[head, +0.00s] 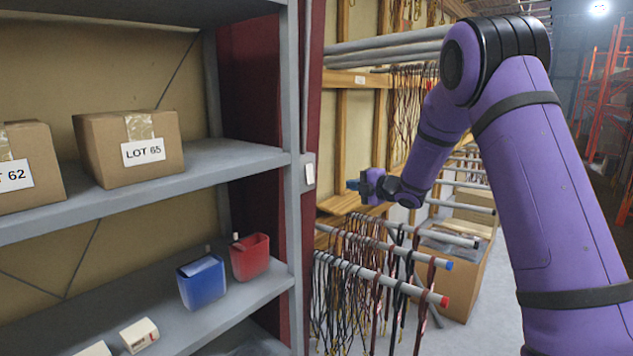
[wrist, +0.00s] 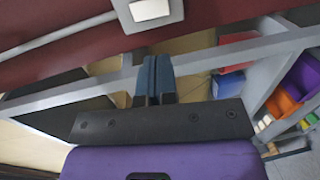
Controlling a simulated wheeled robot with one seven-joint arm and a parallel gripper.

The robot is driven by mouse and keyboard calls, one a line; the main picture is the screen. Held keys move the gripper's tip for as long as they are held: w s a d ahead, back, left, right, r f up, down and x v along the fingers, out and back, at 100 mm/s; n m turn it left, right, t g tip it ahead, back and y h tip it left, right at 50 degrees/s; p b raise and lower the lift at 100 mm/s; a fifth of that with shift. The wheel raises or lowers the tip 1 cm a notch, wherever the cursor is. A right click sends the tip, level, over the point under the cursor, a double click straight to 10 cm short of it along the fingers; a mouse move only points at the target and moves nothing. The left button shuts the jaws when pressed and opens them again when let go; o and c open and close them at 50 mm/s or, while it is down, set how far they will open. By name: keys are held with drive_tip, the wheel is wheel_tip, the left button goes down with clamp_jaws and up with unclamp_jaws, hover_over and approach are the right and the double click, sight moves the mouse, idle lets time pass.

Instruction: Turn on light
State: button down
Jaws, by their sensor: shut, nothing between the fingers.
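A small white light switch (head: 309,172) is fixed on the dark red post (head: 262,110) beside the shelf's grey upright. In the wrist view the switch (wrist: 150,10) is at the top edge, partly cut off, with a pale conduit running left from it. My gripper (head: 353,184) is to the right of the switch in the head view and points left towards it, with a gap between them. Its blue fingers (wrist: 157,60) are shut together with nothing between them, below the switch in the wrist view. Whether the switch is on or off cannot be told.
The grey shelf (head: 235,160) at left holds cartons (head: 130,165), a blue bin (head: 202,284) and a red bin (head: 250,262). Rails with hanging cords (head: 365,265) lie below and behind my gripper. Between gripper and switch the space looks clear.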

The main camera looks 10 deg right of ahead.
sight(311, 182)
drive_tip(key=shift+w+f+n+y, duration=0.25)
drive_tip(key=shift+f+n+y, duration=0.05)
drive_tip(key=shift+f, duration=0.05)
drive_tip(key=shift+a, duration=0.1)
drive_tip(key=x, duration=1.4)
drive_tip(key=shift+s+f, duration=0.1)
drive_tip(key=shift+f, duration=0.1)
drive_tip(key=shift+w+a+f, duration=0.1)
drive_tip(key=shift+w+a, duration=0.05)
drive_tip(key=shift+w, duration=0.05)
